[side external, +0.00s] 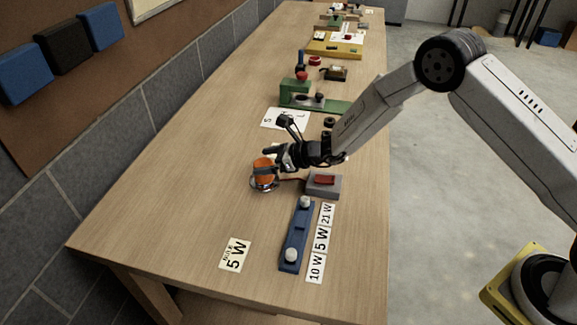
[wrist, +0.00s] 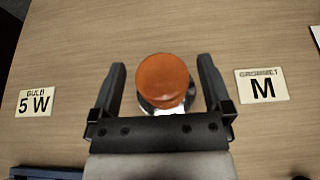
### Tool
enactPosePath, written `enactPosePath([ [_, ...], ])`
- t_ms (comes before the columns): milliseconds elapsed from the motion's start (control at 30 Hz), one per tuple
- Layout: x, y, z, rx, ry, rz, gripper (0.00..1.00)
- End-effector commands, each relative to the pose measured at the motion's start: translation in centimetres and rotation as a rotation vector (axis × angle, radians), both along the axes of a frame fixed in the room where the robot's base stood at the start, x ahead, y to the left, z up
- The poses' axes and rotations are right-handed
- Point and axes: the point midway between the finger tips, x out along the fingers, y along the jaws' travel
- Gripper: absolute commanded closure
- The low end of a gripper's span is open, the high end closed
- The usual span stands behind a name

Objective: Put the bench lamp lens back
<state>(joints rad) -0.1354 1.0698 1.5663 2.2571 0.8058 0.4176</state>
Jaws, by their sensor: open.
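The orange lens (side external: 264,165) is a rounded cap at the silver lamp base (side external: 264,185) on the bench. In the wrist view the lens (wrist: 162,82) shows from above, over the shiny base (wrist: 168,108). It appears to sit on the base, but I cannot tell whether it is fully seated. My gripper (side external: 274,160) is low beside the lamp. In the wrist view its open fingers (wrist: 162,65) stand on either side of the lens, with a visible gap at each side.
A grey box with a red switch (side external: 323,181) is wired near the lamp. A blue holder (side external: 296,238) with white bulbs lies in front, beside wattage cards (side external: 320,240). A "5 W" card (side external: 235,255) lies left. A green fixture (side external: 297,93) stands behind. The bench is clear at left.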

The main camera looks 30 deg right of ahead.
Motion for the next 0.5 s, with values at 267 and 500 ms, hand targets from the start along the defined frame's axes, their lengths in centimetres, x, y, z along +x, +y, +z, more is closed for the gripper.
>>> enactPosePath([
  [267,-2.1,-2.3,1.3,0.001,-0.001,-0.002,0.00],
  [500,-4.2,-4.4,2.6,0.002,-0.001,-0.002,0.00],
])
